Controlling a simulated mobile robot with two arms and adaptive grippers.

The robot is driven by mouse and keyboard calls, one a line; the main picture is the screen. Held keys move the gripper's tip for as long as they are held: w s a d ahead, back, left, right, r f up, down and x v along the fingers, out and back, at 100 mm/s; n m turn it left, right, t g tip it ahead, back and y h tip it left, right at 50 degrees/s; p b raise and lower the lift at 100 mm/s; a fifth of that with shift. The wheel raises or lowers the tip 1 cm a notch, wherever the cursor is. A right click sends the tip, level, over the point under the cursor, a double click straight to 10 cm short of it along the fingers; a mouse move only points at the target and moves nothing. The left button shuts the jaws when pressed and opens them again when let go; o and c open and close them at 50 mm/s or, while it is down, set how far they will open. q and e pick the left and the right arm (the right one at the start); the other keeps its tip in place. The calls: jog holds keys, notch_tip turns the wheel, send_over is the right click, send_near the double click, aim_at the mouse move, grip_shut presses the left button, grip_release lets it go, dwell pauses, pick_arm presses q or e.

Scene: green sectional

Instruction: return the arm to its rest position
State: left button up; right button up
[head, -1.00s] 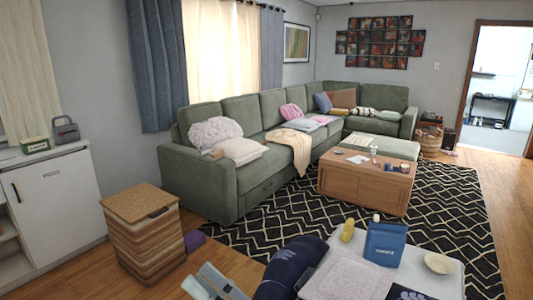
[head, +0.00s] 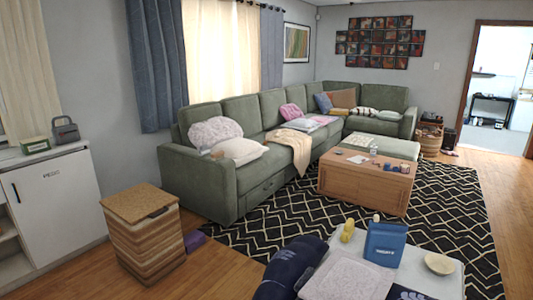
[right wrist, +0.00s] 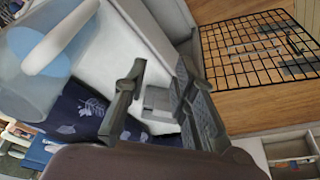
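In the right wrist view, my right gripper (right wrist: 158,100) is open, with its two dark fingers apart. Nothing is held between them. A small grey block-like thing (right wrist: 158,102) shows beyond the gap, and I cannot tell what it is. Neither gripper shows clearly in the head view. My left gripper is out of view.
A white table (head: 440,275) at the bottom of the head view holds a blue pouch (head: 385,244), a bowl (head: 439,263) and a yellow item (head: 347,232). Dark blue cloth (head: 292,265) lies beside it. A black wire rack (right wrist: 258,45) shows in the wrist view.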

notch_tip(320, 180, down, 26)
jog(key=s+g, duration=0.1)
jog(key=s, duration=0.1)
jog(key=s+d+f+g, duration=0.1)
jog(key=s+d+f, duration=0.2)
jog(key=s+f, duration=1.3)
jog(key=shift+f+g, duration=0.25)
jog(key=shift+g, duration=0.05)
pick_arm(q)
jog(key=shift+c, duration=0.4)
pick_arm(e)
jog(key=shift+s, duration=0.1)
